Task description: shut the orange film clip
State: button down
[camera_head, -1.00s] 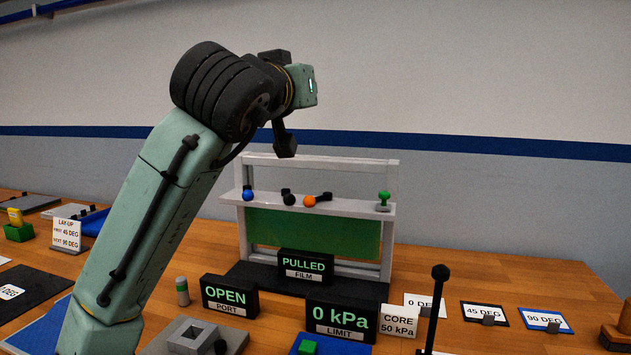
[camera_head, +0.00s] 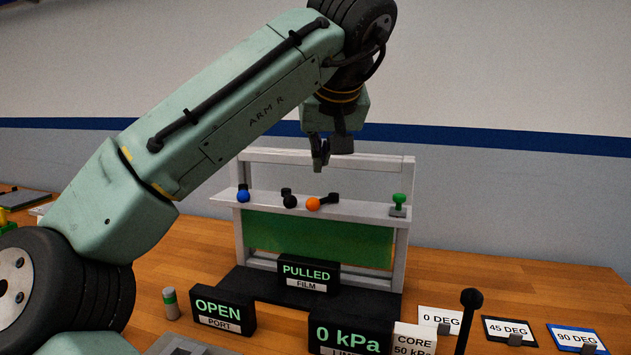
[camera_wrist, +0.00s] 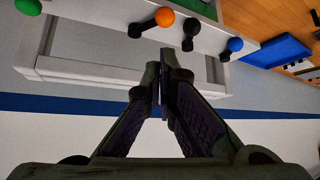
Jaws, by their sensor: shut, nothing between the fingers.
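The orange film clip (camera_head: 313,204) is on the white shelf of the frame, an orange ball with a dark lever lying out to its right. In the wrist view the orange clip (camera_wrist: 165,18) is near the top, its dark lever pointing left. The black clip (camera_head: 290,202) and blue clip (camera_head: 243,196) sit to its left in the head view, each with its dark part standing behind the ball. My gripper (camera_head: 320,164) is above the shelf, over the orange clip and apart from it. In the wrist view my gripper (camera_wrist: 159,82) has its fingertips together and empty.
A green knob (camera_head: 399,199) stands at the shelf's right end. A green sheet (camera_head: 315,240) hangs below the shelf. A sign (camera_head: 308,272) reads PULLED FILM; others read OPEN PORT (camera_head: 222,308) and 0 kPa (camera_head: 347,335). The frame's top bar (camera_head: 370,160) is close to my gripper.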

aim_at(320, 201)
jog(key=p+x, duration=0.2)
jog(key=x, duration=0.8)
